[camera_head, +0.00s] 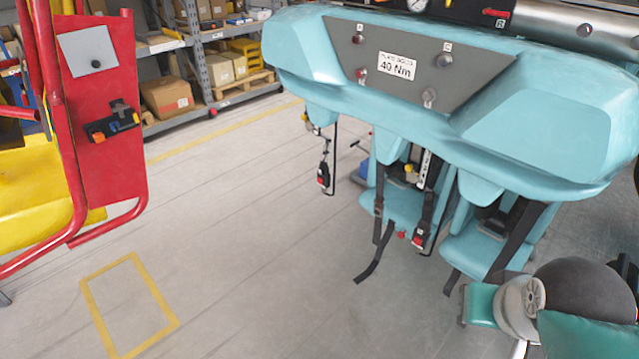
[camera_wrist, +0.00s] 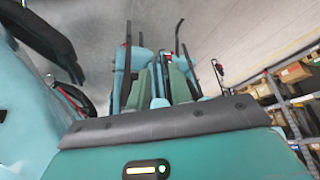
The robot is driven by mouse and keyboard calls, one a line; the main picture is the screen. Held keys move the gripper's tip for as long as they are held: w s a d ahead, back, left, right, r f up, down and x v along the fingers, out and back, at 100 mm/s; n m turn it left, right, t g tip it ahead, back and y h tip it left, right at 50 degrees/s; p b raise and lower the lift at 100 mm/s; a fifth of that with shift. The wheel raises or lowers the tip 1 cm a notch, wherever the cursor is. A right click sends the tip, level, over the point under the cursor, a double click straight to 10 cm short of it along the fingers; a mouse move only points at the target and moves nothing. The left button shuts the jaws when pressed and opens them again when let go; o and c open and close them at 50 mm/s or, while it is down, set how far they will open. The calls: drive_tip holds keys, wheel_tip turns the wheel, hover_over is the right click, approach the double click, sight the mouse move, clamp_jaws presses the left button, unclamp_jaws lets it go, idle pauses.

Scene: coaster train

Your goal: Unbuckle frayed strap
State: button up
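The teal coaster car (camera_head: 540,150) hangs over several seats at the right in the head view. Black straps with red buckles hang there: one buckle (camera_head: 323,178) hangs at the left, another buckle (camera_head: 418,240) near the middle seat. A loose black strap end (camera_head: 375,258) dangles below the middle seat (camera_head: 400,208). I cannot tell which strap is frayed. My gripper is not visible in the head view; my arm is at the lower right.
A red frame with a panel (camera_head: 100,100) and a yellow part stands at the left. Shelves with boxes (camera_head: 167,98) stand at the back. A yellow floor rectangle (camera_head: 173,325) and open floor lie between. A label plate (camera_head: 396,66) sits on the car's front.

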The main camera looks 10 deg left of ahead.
clamp_jaws()
idle(1.4)
